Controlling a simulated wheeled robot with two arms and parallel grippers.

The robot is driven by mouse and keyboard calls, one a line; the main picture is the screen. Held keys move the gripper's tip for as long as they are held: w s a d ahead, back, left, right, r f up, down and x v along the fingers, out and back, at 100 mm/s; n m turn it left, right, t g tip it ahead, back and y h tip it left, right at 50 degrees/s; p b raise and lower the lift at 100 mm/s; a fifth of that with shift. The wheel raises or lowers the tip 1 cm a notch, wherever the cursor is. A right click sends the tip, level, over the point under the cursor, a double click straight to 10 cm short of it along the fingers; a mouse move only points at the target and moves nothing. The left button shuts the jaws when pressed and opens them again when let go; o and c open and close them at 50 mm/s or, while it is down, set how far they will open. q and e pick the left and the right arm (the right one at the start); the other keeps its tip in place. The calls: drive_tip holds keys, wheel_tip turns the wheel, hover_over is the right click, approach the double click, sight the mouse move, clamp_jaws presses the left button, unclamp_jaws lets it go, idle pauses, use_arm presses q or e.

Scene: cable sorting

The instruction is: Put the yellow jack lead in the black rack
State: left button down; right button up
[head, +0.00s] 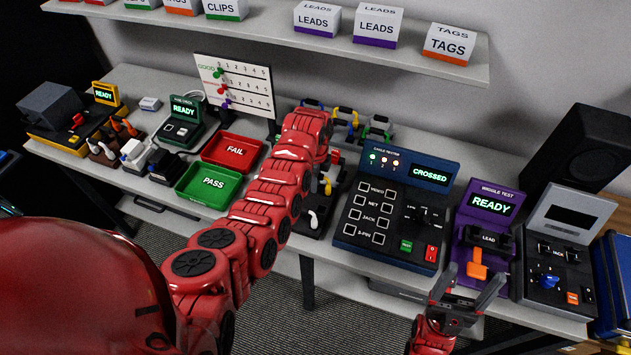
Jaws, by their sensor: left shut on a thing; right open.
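My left arm reaches across the bench, and its wrist bends down behind the forearm. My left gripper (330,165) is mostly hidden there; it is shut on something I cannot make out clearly. A small yellow piece (327,186) shows just below it, possibly part of the yellow jack lead; I cannot tell whether it is held. A black holder (311,228) with a white plug in it stands below, partly covered by my arm; it may be the black rack. My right gripper (468,287) is open and empty, in front of the purple wiggle tester (488,207).
The cable tester (395,212) reads CROSSED. Green PASS (209,184) and red FAIL (232,151) trays lie left of my arm. Blue, yellow and green looped items (345,117) stand behind my wrist. A grey-screened device (567,245) and speaker (579,149) crowd the right. A shelf overhangs the back.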

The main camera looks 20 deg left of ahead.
use_arm(q)
drive_tip(key=shift+c, duration=0.6)
unclamp_jaws()
drive_tip(key=shift+r, duration=0.15)
drive_tip(key=shift+r+p, duration=1.35)
drive_tip(key=shift+r, duration=1.1)
drive_tip(key=shift+r+p, duration=0.45)
drive_tip(key=shift+r, duration=1)
